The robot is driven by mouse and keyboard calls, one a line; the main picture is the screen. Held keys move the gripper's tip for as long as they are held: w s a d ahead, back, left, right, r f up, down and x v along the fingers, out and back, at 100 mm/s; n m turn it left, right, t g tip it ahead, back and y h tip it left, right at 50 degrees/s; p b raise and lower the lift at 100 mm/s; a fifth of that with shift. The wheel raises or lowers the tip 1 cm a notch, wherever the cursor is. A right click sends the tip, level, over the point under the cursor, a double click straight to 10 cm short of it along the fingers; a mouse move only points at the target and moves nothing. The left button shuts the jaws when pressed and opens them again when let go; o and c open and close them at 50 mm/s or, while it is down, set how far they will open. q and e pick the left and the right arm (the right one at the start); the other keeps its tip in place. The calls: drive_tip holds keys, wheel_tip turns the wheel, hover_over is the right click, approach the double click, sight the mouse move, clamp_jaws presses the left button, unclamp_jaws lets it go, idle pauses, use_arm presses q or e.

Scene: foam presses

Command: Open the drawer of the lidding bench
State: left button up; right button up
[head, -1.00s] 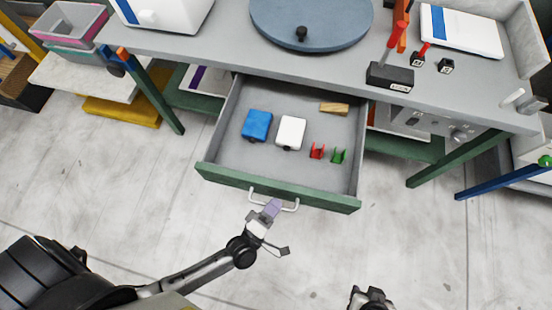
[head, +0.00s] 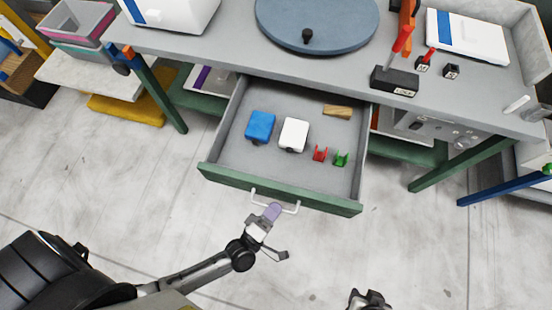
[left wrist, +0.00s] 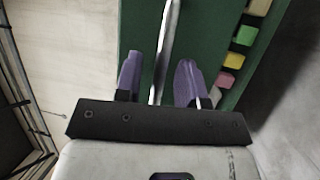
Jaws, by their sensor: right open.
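The lidding bench (head: 215,52) has its drawer (head: 225,158) pulled well out, with its inside showing. The drawer's green front (head: 320,201) carries a pale bar handle (head: 290,210). My left gripper (head: 272,212) is at this handle. In the left wrist view the handle bar (left wrist: 167,45) runs between the two purple fingers of my left gripper (left wrist: 160,80), with a gap on each side. The fingers stand apart, open around the bar. My right gripper (head: 368,298) is open at the bottom edge, away from the bench, and only partly in view.
The drawer holds a blue box (head: 260,125), a white box (head: 293,133), a wooden block (head: 337,111), and red (head: 320,153) and green (head: 341,158) clips. A round blue turntable (head: 315,20) stands on the bench. The floor before the drawer is clear.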

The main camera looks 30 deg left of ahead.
use_arm(q)
drive_tip(key=v, duration=1.3)
drive_tip(key=shift+p, duration=0.4)
drive_tip(key=shift+r, duration=0.1)
